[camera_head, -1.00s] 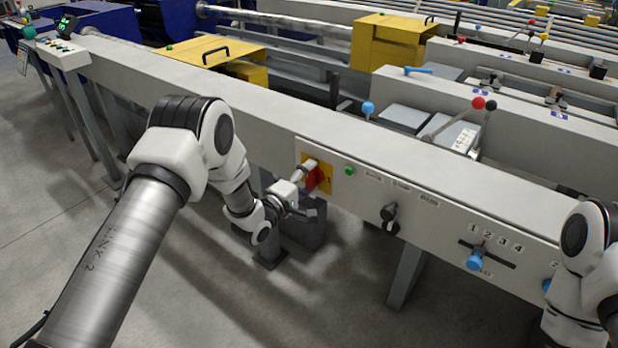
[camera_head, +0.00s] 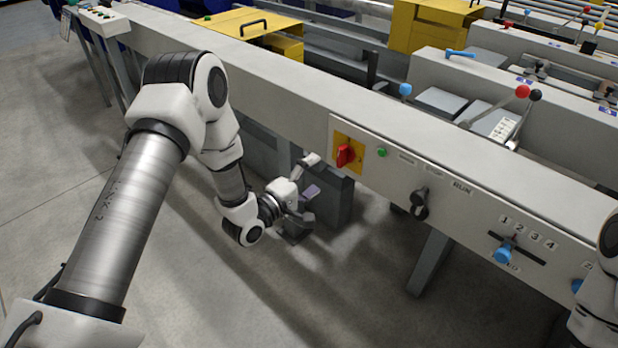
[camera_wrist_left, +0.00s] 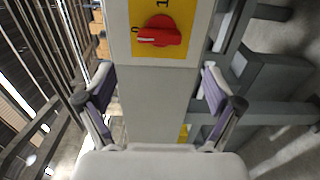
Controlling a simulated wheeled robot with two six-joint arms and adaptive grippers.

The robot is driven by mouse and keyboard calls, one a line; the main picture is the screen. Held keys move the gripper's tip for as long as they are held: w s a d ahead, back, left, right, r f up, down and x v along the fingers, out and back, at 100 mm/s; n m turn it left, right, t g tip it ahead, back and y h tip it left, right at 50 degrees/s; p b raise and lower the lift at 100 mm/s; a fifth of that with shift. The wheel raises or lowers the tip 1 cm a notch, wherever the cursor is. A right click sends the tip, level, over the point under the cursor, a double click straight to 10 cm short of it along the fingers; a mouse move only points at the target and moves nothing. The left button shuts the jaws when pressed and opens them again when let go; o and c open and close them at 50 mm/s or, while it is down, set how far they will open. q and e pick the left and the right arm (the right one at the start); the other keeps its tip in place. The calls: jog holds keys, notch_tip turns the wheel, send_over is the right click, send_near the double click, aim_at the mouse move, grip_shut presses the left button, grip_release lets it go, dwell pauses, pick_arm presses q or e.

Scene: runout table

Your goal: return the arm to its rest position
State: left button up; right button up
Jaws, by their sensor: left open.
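My left gripper (camera_head: 311,178) is in front of the grey machine beam, to the left of the red rotary switch (camera_head: 345,156) on its yellow plate (camera_head: 357,146). Its fingers are spread with nothing between them, and it is apart from the switch. In the left wrist view the open fingers (camera_wrist_left: 155,88) stand at either side of the grey beam. The red switch (camera_wrist_left: 160,31) lies beyond the fingertips there, its grip running across the picture. My right arm shows only in part at the right edge of the head view; its gripper is out of view.
The beam's front panel (camera_head: 465,222) carries a green button (camera_head: 382,152), a black selector (camera_head: 419,203) and a blue-knobbed slider (camera_head: 503,252). A support leg (camera_head: 430,262) stands below. The floor (camera_head: 215,285) in front is clear.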

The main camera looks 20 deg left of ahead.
pick_arm(q)
jog(key=shift+v, duration=0.95)
jog(key=s+d+f+m+g+y, duration=0.35)
jog(key=s+f+g, duration=0.45)
jog(key=s+f, duration=0.85)
jog(key=s+a+f+m+g+y, duration=0.1)
jog(key=s+f+m+g, duration=0.4)
jog(key=s, duration=0.4)
jog(key=s+a+f+m+g+y, duration=0.15)
jog(key=s+m+g, duration=0.25)
jog(key=s, duration=0.5)
notch_tip(320, 180, up, 18)
jog(key=m+p, duration=0.1)
jog(key=p, duration=1.7)
jog(key=shift+s+a, duration=0.3)
jog(key=shift+a, duration=0.15)
